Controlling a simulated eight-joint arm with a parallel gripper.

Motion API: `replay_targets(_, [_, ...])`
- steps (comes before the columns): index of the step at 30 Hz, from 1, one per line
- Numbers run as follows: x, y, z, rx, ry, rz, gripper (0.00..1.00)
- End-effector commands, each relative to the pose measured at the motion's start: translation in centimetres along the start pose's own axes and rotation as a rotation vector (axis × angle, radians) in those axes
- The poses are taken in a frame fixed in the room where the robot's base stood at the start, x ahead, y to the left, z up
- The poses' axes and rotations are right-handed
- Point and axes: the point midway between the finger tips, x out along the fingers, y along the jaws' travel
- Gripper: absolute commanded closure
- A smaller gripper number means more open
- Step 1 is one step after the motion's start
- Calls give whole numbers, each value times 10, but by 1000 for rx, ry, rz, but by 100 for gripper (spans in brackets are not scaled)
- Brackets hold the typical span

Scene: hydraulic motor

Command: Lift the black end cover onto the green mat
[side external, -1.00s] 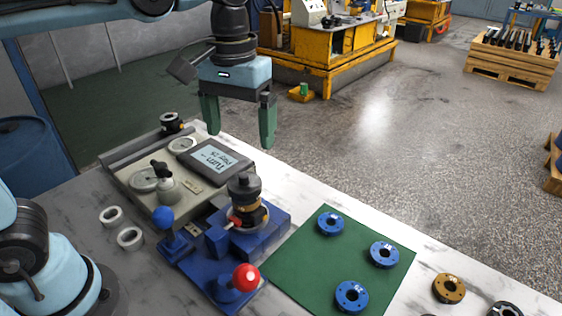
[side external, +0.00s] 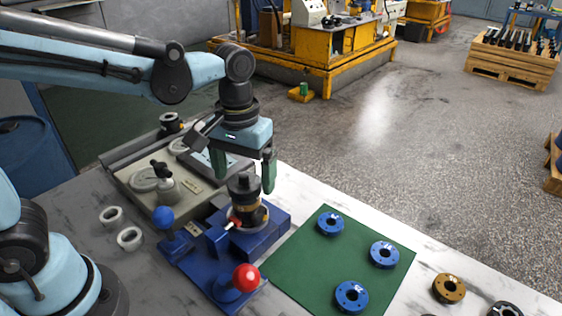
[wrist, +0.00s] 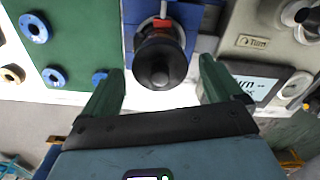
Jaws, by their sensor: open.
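The black end cover (side external: 243,184) sits on top of the motor stack, which is held upright in the blue fixture (side external: 268,228). In the wrist view the cover (wrist: 159,62) is seen from above, ahead of and between my fingers. My gripper (side external: 245,170) has green fingers and is open and empty. Its fingers are behind and above the cover in the side view, apart from it. The green mat (side external: 293,262) lies to the right of the fixture and carries several blue rings (side external: 384,254).
A grey panel with a display (wrist: 258,86) stands beside the fixture. A red-knobbed lever (side external: 246,277) and a blue-knobbed lever (side external: 163,216) rise from the fixture. Two pale rings (side external: 130,238) lie left. A bronze ring (side external: 449,288) lies right of the mat.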

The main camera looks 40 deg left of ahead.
Motion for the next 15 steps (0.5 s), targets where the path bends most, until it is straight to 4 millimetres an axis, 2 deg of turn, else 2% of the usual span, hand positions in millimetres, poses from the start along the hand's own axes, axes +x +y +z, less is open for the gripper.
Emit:
replay_targets(7, [1, 0, 0, 0, 0, 0, 7])
replay_targets(15, [1, 0, 0, 0, 0, 0, 48])
